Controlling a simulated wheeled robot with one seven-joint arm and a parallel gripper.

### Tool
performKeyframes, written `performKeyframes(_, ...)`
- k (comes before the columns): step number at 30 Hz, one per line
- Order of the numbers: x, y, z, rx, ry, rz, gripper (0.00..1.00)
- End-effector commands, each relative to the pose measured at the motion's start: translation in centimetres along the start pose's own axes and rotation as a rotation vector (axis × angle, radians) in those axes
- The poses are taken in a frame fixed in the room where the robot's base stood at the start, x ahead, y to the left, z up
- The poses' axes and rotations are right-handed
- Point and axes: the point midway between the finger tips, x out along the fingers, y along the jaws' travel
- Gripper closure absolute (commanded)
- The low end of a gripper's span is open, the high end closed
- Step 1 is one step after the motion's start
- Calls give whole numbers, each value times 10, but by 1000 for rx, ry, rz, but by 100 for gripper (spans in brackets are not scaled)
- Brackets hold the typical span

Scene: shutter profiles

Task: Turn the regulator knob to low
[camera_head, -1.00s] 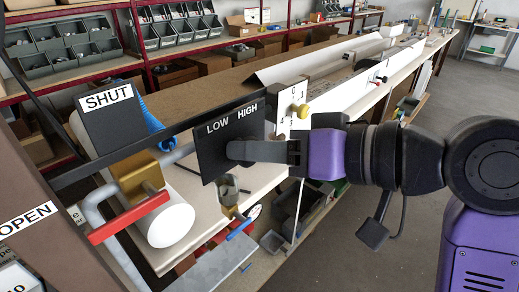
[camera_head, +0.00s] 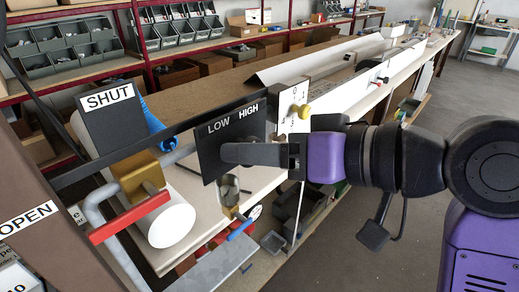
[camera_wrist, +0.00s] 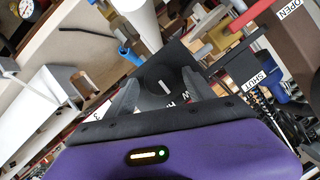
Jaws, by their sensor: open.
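The regulator plate (camera_head: 232,128) is black with white LOW and HIGH labels along its top edge. It stands upright in front of my gripper (camera_head: 232,154), whose fingers cover its lower part and hide the knob in the head view. In the wrist view, my gripper (camera_wrist: 161,76) is open, its two dark fingers spread toward the plate (camera_wrist: 178,63). A dark knob (camera_wrist: 165,86) with a pale mark shows between the fingers. I cannot tell whether the fingers touch it or exactly which label the mark faces.
A red-handled valve (camera_head: 130,217) on a grey pipe, with SHUT (camera_head: 107,97) and OPEN (camera_head: 28,217) signs, is left of the plate. A white panel with a yellow knob (camera_head: 303,111) is behind on the right. A blue-handled valve (camera_head: 243,228) is below.

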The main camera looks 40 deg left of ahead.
Motion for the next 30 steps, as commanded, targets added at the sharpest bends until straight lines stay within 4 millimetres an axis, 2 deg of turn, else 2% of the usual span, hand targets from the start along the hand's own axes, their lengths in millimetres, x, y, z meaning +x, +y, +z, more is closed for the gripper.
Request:
performKeyframes(5,-10,0,-1,0,3,1,38)
performKeyframes(12,-48,1,0,-2,3,3,38)
performKeyframes(18,-72,1,0,0,1,1,38)
performKeyframes(30,-78,0,0,0,-1,0,38)
